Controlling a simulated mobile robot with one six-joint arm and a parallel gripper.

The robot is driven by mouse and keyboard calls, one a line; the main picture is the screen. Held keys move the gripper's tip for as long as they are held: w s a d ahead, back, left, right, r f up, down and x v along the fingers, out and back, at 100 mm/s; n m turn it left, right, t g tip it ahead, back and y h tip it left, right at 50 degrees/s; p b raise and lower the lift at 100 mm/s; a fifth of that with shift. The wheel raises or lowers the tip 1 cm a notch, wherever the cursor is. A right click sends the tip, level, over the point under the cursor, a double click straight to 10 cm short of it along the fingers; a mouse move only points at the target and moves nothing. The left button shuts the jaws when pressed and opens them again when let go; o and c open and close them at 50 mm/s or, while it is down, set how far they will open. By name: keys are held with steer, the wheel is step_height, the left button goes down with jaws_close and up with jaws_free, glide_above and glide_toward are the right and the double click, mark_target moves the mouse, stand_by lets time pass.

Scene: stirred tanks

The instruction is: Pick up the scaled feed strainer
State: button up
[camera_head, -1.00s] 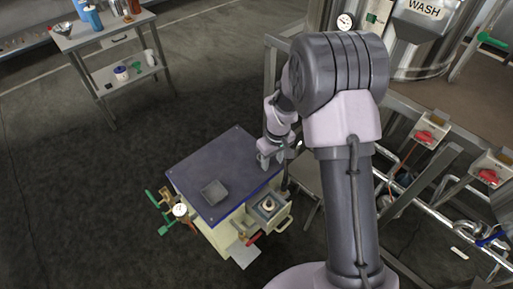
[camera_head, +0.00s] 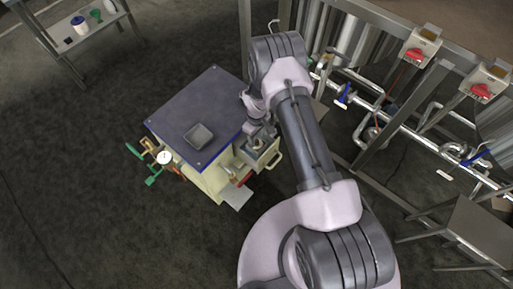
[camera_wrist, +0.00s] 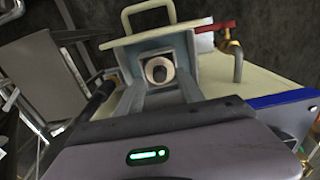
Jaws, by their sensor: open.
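A round, pale ring-shaped piece with a dark centre, which looks like the strainer (camera_wrist: 151,67), sits in an open grey-lined drawer (camera_wrist: 128,47) in the wrist view. My gripper (camera_wrist: 159,88) is open, its two grey fingers reaching toward the ring, one on each side. Whether the fingers touch it I cannot tell. In the head view my gripper (camera_head: 258,141) is over the drawer (camera_head: 270,157) at the right side of the cream cabinet (camera_head: 208,182). The strainer is mostly hidden there by my gripper.
The cabinet has a blue top (camera_head: 180,110) carrying a shallow grey tray (camera_head: 198,136). A gauge (camera_head: 164,157) and green-handled valves stick out at its left. A red-handled tap (camera_wrist: 215,26) is beside the drawer. Pipes and a steel frame stand to the right.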

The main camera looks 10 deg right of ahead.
mark_target(256, 145)
step_height(256, 145, down, 3)
steer(key=shift+r+b, duration=0.1)
steer(key=shift+b, duration=0.2)
steer(key=shift+r, duration=0.15)
steer(key=shift+c, duration=0.7)
jaws_close()
